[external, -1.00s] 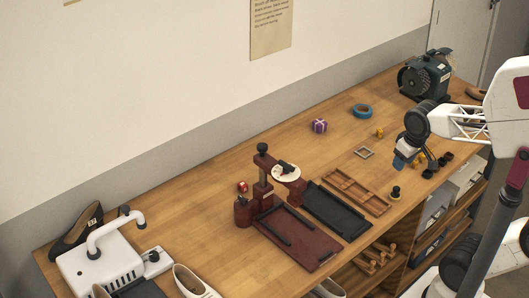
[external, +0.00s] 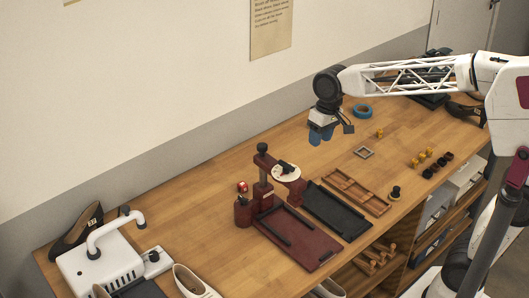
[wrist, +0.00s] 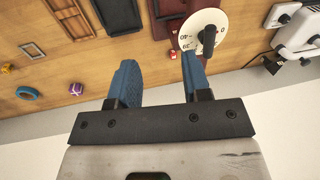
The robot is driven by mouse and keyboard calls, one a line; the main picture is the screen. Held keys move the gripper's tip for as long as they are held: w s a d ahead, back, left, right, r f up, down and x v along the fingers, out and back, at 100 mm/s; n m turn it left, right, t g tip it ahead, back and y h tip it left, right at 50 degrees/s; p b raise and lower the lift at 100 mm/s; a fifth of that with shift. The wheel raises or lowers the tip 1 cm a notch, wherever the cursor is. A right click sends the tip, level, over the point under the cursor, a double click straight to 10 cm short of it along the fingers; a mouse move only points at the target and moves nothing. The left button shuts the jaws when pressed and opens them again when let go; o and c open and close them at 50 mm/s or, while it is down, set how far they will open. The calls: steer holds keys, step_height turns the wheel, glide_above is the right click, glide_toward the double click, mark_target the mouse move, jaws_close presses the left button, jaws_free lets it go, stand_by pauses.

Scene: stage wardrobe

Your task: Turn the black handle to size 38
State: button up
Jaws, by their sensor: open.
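The black handle (external: 286,167) sits on a round white dial (external: 277,173) on the arm of a dark red press-like machine (external: 265,190). In the wrist view the black handle (wrist: 208,39) lies across the white dial (wrist: 190,23); printed numbers show on the rim, including what looks like 39 and 40. I cannot read a 38 clearly. My gripper (external: 321,133) is in the air above the bench, right of and higher than the dial. Its blue fingers (wrist: 160,72) are apart with nothing between them, and one fingertip overlaps the dial's lower edge in the wrist view.
A black tray (external: 337,210) and a wooden tray (external: 356,190) lie right of the machine. A white machine with a curved tube (external: 100,265) and shoes stand at the left. A blue tape roll (external: 362,111) and small yellow and black pieces lie farther right.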

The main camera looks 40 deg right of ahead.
glide_toward(286, 167)
steer(key=w, duration=0.1)
steer(key=shift+w+d+f+g, duration=0.15)
steer(key=shift+d+f+g, duration=0.15)
steer(key=shift+d+g, duration=0.15)
steer(key=shift+f, duration=0.1)
steer(key=shift+a+f, duration=0.25)
steer(key=shift+f, duration=1)
steer(key=shift+a+f, duration=0.25)
steer(key=shift+f, duration=1)
steer(key=shift+a+f, duration=0.2)
steer(key=shift+f, duration=1.05)
jaws_close()
